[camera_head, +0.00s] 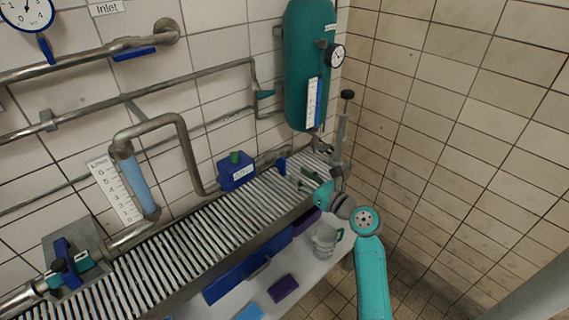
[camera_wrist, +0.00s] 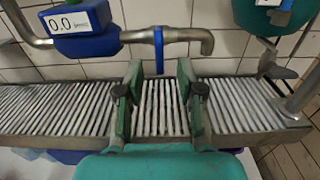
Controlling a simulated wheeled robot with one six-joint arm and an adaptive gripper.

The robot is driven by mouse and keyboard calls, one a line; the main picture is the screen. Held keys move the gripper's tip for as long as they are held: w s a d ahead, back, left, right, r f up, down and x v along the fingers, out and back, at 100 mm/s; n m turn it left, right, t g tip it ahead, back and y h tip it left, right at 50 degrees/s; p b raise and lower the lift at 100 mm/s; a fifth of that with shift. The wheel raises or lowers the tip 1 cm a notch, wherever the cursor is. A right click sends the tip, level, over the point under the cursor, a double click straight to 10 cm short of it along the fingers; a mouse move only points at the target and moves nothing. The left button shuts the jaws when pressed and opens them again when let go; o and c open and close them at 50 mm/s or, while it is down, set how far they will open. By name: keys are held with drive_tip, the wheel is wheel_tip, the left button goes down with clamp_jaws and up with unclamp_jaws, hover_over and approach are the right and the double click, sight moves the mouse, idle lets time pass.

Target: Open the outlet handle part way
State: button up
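A short blue handle (camera_wrist: 158,50) hangs down from the grey outlet pipe (camera_wrist: 187,36), which ends in a downturned spout. The handle also shows in the head view (camera_head: 281,166), right of the blue meter box. My gripper (camera_wrist: 159,66) is open, with one dark green finger on each side of the handle's line in the wrist view. Nothing is between the finger pads lower down. The handle's lower end appears just beyond or level with the fingertips; I cannot tell which. In the head view my gripper (camera_head: 311,179) is over the grating, right of the handle.
The blue meter box (camera_head: 237,172) reads 0.0. A slatted metal grating (camera_head: 170,243) runs below the pipes. A teal tank (camera_head: 309,65) and a grey post (camera_head: 341,130) stand at the right. A clear jug (camera_head: 325,240) is on the lower shelf.

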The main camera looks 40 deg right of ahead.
sight(285, 166)
drive_tip(key=w, duration=0.8)
drive_tip(key=shift+a, duration=0.2)
clamp_jaws()
